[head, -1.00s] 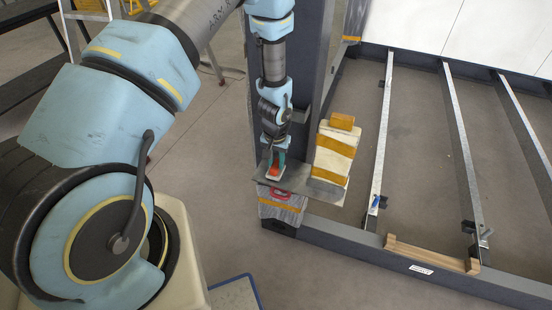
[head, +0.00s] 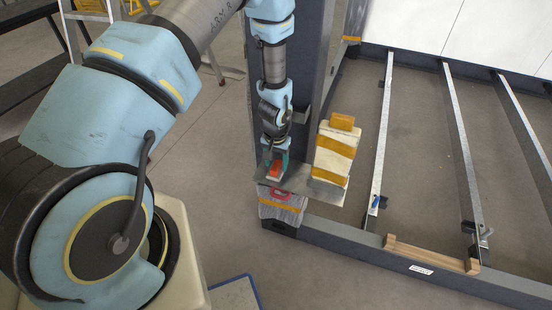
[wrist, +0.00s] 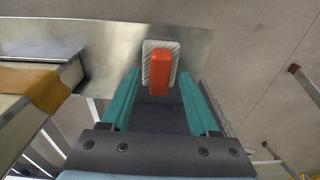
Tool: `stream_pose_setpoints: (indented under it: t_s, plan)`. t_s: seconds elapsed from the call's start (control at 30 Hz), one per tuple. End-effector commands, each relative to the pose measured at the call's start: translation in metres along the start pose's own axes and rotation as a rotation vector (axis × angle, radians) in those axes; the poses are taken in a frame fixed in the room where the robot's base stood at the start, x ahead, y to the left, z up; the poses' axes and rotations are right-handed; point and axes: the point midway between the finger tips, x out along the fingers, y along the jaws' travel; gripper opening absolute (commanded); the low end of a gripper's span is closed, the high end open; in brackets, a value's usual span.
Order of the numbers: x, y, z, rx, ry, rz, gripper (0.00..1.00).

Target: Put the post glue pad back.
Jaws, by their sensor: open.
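The post glue pad, which I take to be the orange block on a pale striped base (wrist: 147,66), shows in the wrist view on a bare metal plate (wrist: 105,38). In the head view its orange top (head: 274,169) shows at the plate's left part, beside the dark post (head: 303,70). My gripper (wrist: 160,76) is open, its teal fingers on either side of the orange block with gaps visible. It points down at the plate in the head view (head: 275,161). Whether the fingertips reach the pad's height is hard to tell.
A cream stack with amber bands (head: 333,160) stands on the plate's right part, close to my gripper. A grey wrapped block with an amber band (head: 282,208) is below the plate. A wooden piece (head: 430,255) lies on the frame's front rail. Open floor lies left of the post.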

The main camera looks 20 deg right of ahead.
Motion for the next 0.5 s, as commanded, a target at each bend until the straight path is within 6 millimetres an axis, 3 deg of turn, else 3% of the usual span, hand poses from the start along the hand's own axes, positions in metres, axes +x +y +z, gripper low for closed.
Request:
stream_pose_setpoints:
  t_s: [0.17,0.5]
  plan:
    - [-0.012,0.000,-0.001,-0.001,0.002,0.000,0.61]
    - [-0.070,0.000,-0.001,0.000,0.004,0.001,0.61]
